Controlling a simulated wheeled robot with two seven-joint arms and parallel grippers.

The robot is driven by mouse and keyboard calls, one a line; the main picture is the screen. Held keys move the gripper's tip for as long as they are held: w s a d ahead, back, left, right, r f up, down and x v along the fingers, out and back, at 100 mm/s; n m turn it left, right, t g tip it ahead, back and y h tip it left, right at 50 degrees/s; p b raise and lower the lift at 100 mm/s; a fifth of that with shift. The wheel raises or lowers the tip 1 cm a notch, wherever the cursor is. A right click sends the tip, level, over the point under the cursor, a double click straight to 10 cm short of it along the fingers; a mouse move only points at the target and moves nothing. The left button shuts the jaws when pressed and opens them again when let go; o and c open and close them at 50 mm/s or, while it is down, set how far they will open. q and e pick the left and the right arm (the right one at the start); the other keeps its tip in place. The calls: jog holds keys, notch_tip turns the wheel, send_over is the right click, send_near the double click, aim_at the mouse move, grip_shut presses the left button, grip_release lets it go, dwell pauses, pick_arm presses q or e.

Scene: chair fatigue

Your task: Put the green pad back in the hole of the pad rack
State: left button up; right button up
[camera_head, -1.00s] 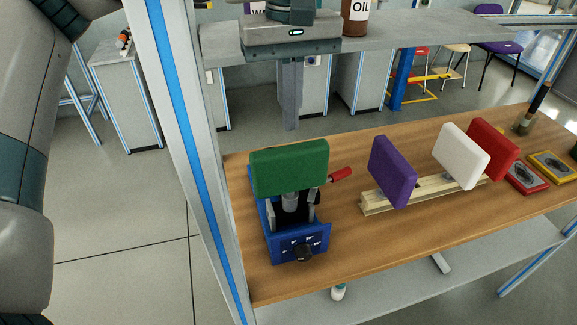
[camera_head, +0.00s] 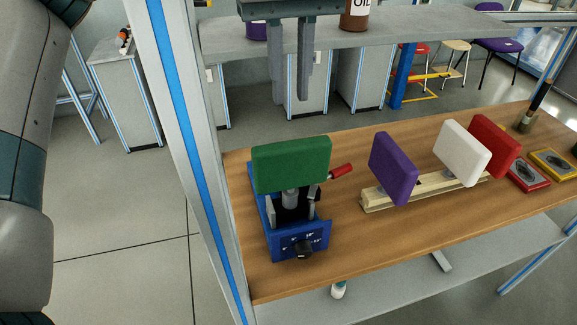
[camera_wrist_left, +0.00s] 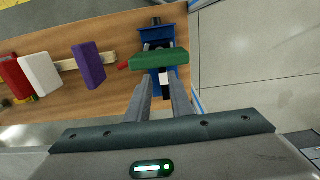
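The green pad (camera_head: 291,164) stands upright on the blue clamp fixture (camera_head: 299,240) at the left of the wooden table; it also shows in the left wrist view (camera_wrist_left: 160,58). The pad rack (camera_head: 428,190) is a pale wooden rail to its right. It carries a purple pad (camera_head: 392,168), a white pad (camera_head: 461,153) and a red pad (camera_head: 494,148). Its holes are too small to make out. My left gripper (camera_head: 290,98) is open and empty, above and behind the green pad. In the left wrist view its fingers (camera_wrist_left: 160,98) point toward the pad, apart from it. My right gripper is not in view.
A grey shelf (camera_head: 430,32) with an oil bottle (camera_head: 358,14) runs behind the table. A metal post (camera_head: 178,130) with a blue strip stands left of the table. A red handle (camera_head: 341,170) sticks out beside the fixture. Red and yellow trays (camera_head: 552,165) lie at the right.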

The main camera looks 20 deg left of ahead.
pick_arm(q)
notch_tip(320, 180, up, 13)
jog(key=shift+r, duration=0.15)
dwell(0.8)
